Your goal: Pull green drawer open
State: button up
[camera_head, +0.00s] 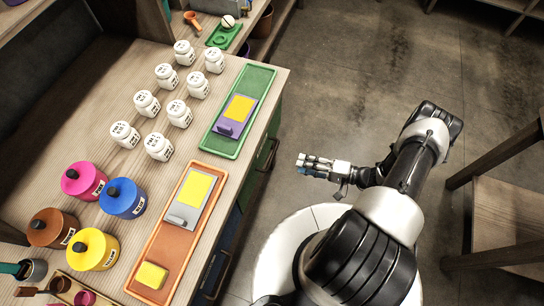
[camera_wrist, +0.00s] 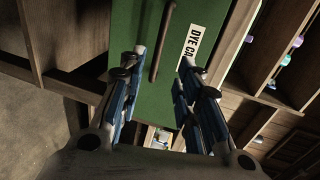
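The green drawer (camera_wrist: 130,25) fills the upper middle of the wrist view, with a white label (camera_wrist: 196,45) whose visible letters read "DYE CA". Its dark bar handle (camera_wrist: 162,40) appears ahead of and roughly between my fingertips. In the head view the green front (camera_head: 274,128) and handle (camera_head: 268,156) show as a narrow strip below the counter's right edge. The drawer looks shut. My gripper (camera_wrist: 160,62) is open and empty, its blue-padded fingers spread. In the head view my gripper (camera_head: 302,165) points left at the drawer, a short gap from the handle.
The wooden counter (camera_head: 225,168) carries white jars (camera_head: 145,103), coloured pots (camera_head: 95,248), a green tray (camera_head: 262,82) and an orange tray (camera_head: 150,262). A blue front (camera_head: 228,232) lies beside the green one. A wooden stool (camera_head: 510,215) stands at right. Grey floor (camera_head: 350,70) is clear behind.

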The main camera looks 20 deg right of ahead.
aim_at(272, 156)
jog(key=b+x, duration=0.2)
jog(key=x, duration=1.1)
jog(key=shift+a, duration=0.1)
jog(key=shift+c, duration=0.2)
grip_shut()
